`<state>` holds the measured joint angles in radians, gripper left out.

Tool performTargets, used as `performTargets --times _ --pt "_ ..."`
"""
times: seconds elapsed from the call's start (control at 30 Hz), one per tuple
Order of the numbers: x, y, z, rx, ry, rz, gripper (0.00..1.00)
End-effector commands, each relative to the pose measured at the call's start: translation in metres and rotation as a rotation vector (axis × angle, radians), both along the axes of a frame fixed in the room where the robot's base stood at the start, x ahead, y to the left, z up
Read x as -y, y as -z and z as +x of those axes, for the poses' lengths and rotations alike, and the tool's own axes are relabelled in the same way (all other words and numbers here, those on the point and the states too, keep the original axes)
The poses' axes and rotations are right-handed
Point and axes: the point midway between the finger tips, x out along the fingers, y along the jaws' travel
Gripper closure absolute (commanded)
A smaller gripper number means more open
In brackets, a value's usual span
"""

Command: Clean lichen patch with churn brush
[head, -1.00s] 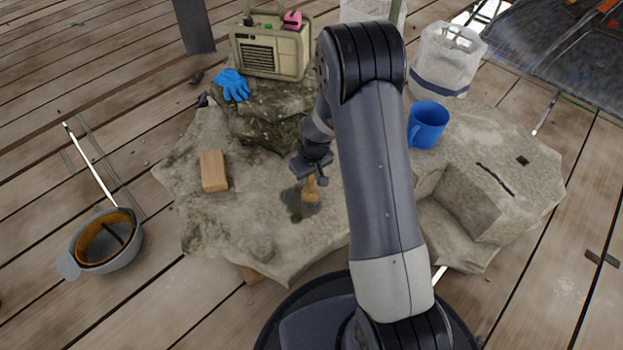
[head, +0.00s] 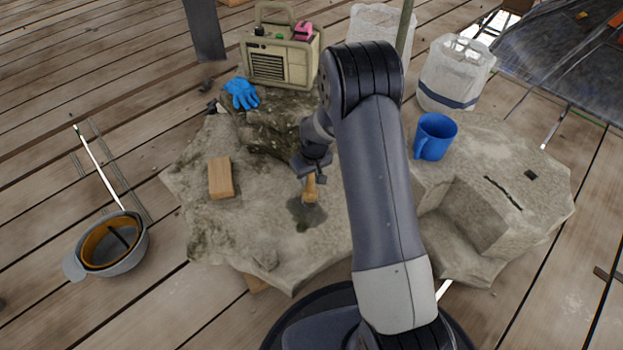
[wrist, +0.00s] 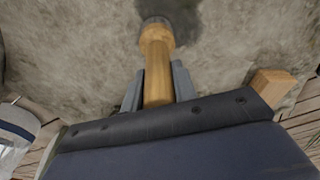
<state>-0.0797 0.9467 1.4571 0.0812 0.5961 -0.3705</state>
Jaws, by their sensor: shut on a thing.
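My gripper (head: 313,173) is shut on the wooden handle of the churn brush (head: 310,188), above the pale stone slab (head: 270,255). In the wrist view the brush (wrist: 157,68) points away between the two fingers (wrist: 154,88), its round head at the top edge. A dark patch (head: 307,213) lies on the stone at the brush head; it also shows in the wrist view (wrist: 190,22). I cannot tell whether the bristles touch the stone. Green-brown lichen patches (head: 203,240) mark the stone's left part.
A wooden block (head: 221,178) lies on the stone to the left. A blue glove (head: 241,93) and a beige radio (head: 280,58) are behind. A blue mug (head: 435,137) stands right of my arm. A grey hard hat (head: 128,258) lies on the planks at left; white bags (head: 453,72) stand at the back right.

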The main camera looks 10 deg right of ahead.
Motion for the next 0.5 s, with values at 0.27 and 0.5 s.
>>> performTargets --times 0.27,0.5 --pt "-0.002 0.000 0.006 0.001 -0.001 0.000 1.00" --pt "-0.006 0.000 0.017 0.001 -0.002 0.000 1.00"
